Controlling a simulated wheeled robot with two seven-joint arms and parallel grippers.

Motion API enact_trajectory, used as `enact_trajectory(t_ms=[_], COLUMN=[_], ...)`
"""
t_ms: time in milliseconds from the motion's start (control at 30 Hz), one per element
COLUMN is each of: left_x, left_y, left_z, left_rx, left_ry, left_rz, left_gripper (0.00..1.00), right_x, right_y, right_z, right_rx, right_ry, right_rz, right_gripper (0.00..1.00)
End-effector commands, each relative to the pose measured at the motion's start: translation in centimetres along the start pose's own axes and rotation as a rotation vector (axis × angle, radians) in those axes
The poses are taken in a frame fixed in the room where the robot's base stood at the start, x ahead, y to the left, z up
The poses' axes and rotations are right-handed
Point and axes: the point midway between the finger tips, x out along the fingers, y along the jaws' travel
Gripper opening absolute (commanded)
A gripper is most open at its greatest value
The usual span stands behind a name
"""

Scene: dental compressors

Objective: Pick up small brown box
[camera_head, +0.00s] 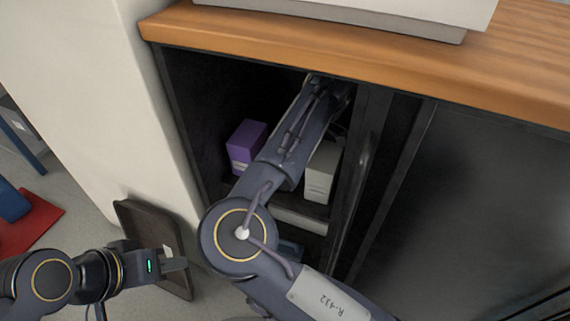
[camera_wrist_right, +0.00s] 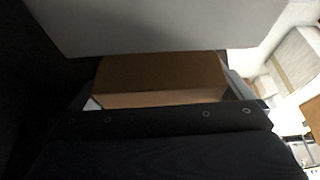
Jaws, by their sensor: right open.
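The small brown box (camera_wrist_right: 165,75) shows in the right wrist view, just beyond the dark body of my right gripper (camera_wrist_right: 165,100). My right gripper is open; its fingertips are not clear, and I cannot tell whether they touch the box. In the head view my right arm reaches into the open cabinet and hides the brown box and the right gripper. My left gripper (camera_head: 174,263) is outside the cabinet at the lower left, with nothing seen in it; its finger gap is unclear.
A purple box (camera_head: 246,146) and a white box (camera_head: 322,171) stand on the cabinet shelf, either side of my right arm. A wooden countertop (camera_head: 400,62) lies above. A dark sliding door (camera_head: 470,200) closes the right side. A pale wall (camera_head: 100,110) borders the left.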

Motion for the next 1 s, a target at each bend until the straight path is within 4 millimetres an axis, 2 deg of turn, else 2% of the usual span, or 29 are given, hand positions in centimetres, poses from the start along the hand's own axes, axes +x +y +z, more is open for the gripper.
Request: enact_trajectory(t_ms=[267,533,833,1000], left_x=[0.1,0.1,0.0,-0.7], left_y=[0.0,0.0,0.0,0.3], left_z=[0.0,0.0,0.0,-0.3], left_rx=[0.000,0.000,0.000,0.000], left_ry=[0.000,0.000,0.000,0.000], left_rz=[0.000,0.000,0.000,0.000], left_gripper=[0.36,0.36,0.36,0.36], right_x=[0.3,0.3,0.1,-0.7], right_y=[0.0,0.0,0.0,0.3], right_z=[-0.1,0.0,-0.1,-0.6], right_rx=[0.000,0.001,0.001,0.003], right_ry=[0.002,0.002,0.002,0.003], right_rz=[0.000,0.000,0.000,0.001], right_gripper=[1.00,0.65,0.64,0.64])
